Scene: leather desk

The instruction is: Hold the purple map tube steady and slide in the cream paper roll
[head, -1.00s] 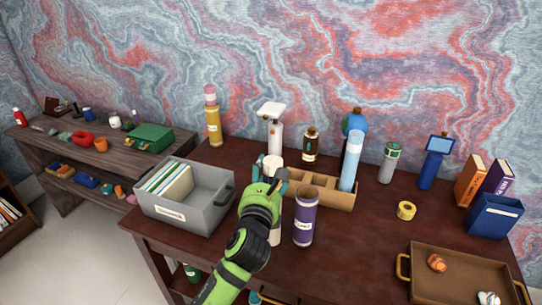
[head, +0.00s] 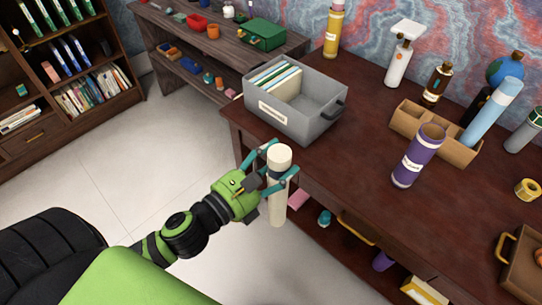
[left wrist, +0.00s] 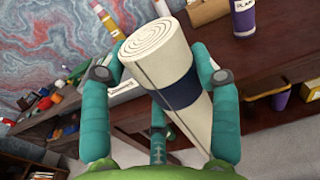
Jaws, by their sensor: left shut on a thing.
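The cream paper roll (head: 278,180) is upright in the head view, off the desk's front left edge. My left gripper (head: 278,174) is shut on it around its upper part. In the left wrist view the cream roll (left wrist: 155,50) shows its spiral end and a dark blue band between the fingers. The purple map tube (head: 416,158) stands upright on the desk, its open top showing, to the right of my gripper and apart from it. It also shows at the top of the left wrist view (left wrist: 243,15). My right gripper is not in view.
A grey file bin (head: 310,122) sits at the desk's left end. A wooden divided box (head: 455,150) holding a light blue cylinder (head: 493,112) stands behind the tube. A brown tray (head: 525,265) is at right. The desk (head: 340,175) is clear between bin and tube.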

